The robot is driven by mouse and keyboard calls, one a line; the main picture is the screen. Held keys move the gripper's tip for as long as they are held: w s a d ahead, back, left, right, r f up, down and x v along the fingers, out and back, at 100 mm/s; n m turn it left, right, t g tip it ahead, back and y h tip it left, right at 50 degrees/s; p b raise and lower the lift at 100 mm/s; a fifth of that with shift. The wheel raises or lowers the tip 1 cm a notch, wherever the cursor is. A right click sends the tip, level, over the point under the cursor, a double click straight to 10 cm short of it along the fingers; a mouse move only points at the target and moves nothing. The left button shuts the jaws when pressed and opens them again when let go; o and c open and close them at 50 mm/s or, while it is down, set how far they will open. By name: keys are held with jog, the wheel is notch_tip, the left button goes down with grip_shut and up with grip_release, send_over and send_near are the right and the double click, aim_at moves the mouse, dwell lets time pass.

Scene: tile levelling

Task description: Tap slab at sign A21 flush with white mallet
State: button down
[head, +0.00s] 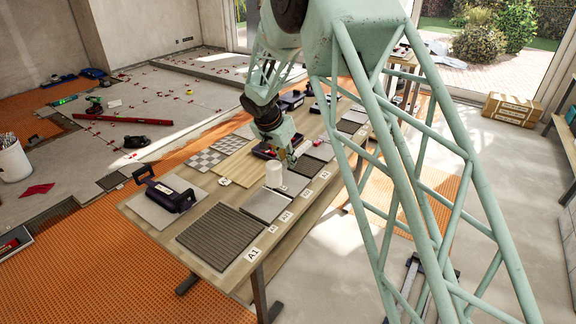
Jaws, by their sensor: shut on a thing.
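My gripper (285,157) is over the long wooden table, pointing down, and shut on the white mallet. The white mallet (273,175) shows as a pale cylindrical head just below and left of the fingers; its handle is mostly hidden. The head is over or beside the pale slabs near the table's right edge; contact cannot be told. A small sign (286,216) at that edge seems to read A21, though the print is tiny. A light grey slab (266,205) lies beside it. Whether it sits flush cannot be seen from here.
A dark ribbed slab (221,236) with sign A1 (253,254) lies at the near end. A black-handled tool (170,194) stands on a grey slab to the left. Checkered tiles (204,160) and a wooden board (240,168) lie behind.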

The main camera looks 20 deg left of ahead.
jog(key=shift+r, duration=0.6)
jog(key=shift+f, duration=0.1)
notch_tip(320, 180, down, 8)
jog(key=b, duration=0.8)
jog(key=shift+f, duration=0.1)
notch_tip(320, 180, down, 4)
jog(key=shift+f, duration=0.2)
notch_tip(320, 180, up, 6)
jog(key=shift+f+p, duration=0.2)
jog(key=shift+p, duration=0.35)
jog(key=shift+r, duration=0.1)
dwell(0.3)
